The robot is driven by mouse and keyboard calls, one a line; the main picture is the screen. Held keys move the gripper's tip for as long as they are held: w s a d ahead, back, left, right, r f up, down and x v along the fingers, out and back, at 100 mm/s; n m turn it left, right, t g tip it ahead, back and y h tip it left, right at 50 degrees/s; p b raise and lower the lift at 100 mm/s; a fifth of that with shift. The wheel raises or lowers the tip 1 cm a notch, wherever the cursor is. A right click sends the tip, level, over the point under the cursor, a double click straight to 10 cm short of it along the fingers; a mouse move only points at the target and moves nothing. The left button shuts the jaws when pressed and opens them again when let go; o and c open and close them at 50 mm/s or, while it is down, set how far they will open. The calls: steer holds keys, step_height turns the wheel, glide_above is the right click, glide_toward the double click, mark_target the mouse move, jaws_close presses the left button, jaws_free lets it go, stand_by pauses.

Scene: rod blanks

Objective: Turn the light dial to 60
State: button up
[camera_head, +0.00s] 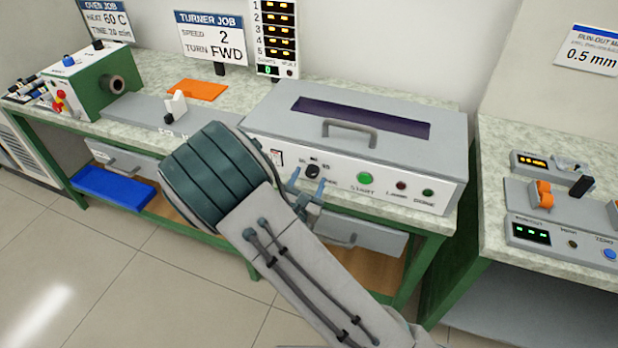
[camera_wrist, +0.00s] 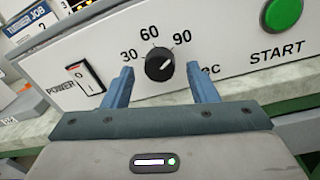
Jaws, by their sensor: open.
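The dial is a small black round knob (camera_wrist: 160,66) on the white front panel of a grey box (camera_head: 365,115), with 30, 60 and 90 printed around it. Its white mark points to the upper right, toward 90. In the head view the dial (camera_head: 312,171) sits left of the green START button (camera_head: 365,178). My gripper (camera_wrist: 159,73) is open, with one blue finger to the left and one to the right of the dial. I see a gap on each side of the knob; whether the fingertips reach its depth I cannot tell. The right finger partly covers a label.
A POWER rocker switch (camera_wrist: 85,81) is left of the dial. The box has a top handle (camera_head: 350,131) and stands on a speckled bench with drawers below. A green machine (camera_head: 92,82) stands left, and another bench with devices stands right.

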steer(key=shift+w+d, duration=0.1)
steer(key=shift+w, duration=0.3)
steer(key=c, duration=1)
